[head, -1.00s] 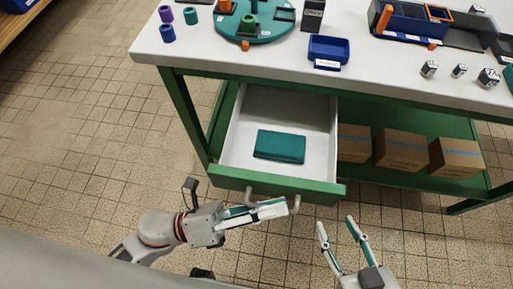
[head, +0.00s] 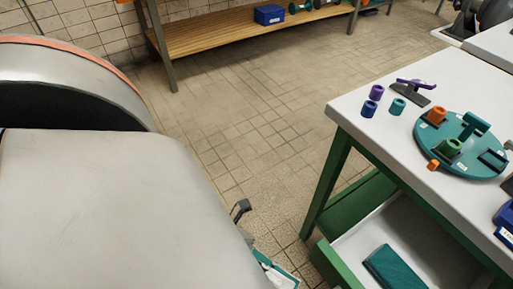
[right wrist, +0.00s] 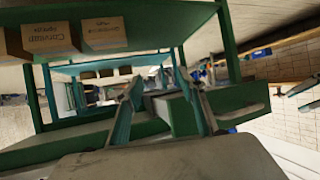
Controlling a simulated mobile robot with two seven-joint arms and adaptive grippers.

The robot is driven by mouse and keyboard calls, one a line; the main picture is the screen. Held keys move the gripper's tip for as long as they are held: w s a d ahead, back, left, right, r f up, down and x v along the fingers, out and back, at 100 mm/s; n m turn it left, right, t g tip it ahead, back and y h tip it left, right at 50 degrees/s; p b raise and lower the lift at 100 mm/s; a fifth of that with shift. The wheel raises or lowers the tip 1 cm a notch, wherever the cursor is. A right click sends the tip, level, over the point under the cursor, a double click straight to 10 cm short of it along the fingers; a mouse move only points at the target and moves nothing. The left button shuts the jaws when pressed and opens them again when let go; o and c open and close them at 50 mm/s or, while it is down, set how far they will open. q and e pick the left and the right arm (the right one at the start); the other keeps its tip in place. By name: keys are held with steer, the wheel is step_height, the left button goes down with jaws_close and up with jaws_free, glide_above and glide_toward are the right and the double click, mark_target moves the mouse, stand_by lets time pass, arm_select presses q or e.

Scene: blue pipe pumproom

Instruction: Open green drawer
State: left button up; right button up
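The green drawer (head: 334,266) is pulled out under the workbench at the bottom right of the head view. Its white inside holds a teal box (head: 394,268), and the picture edge cuts both off. In the right wrist view the drawer's green front (right wrist: 232,109) is beyond my right gripper (right wrist: 160,78), whose two fingers are spread and empty. My left gripper (head: 277,272) shows only in part at the bottom of the head view, left of the drawer front. In the right wrist view its fingers (right wrist: 303,94) appear apart at the right edge, clear of the drawer.
The benchtop (head: 380,135) carries a round teal fixture (head: 460,147), small coloured cylinders (head: 370,108) and a blue tray (head: 505,215). A wooden shelf (head: 240,32) stands at the back. Tiled floor (head: 240,125) between is clear. Cardboard boxes (right wrist: 103,34) show in the right wrist view.

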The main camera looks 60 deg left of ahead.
arm_select(q)
steer(key=r+v, duration=0.2)
steer(key=v, duration=0.7)
steer(key=shift+s+a, duration=0.2)
steer(key=shift+a, duration=0.2)
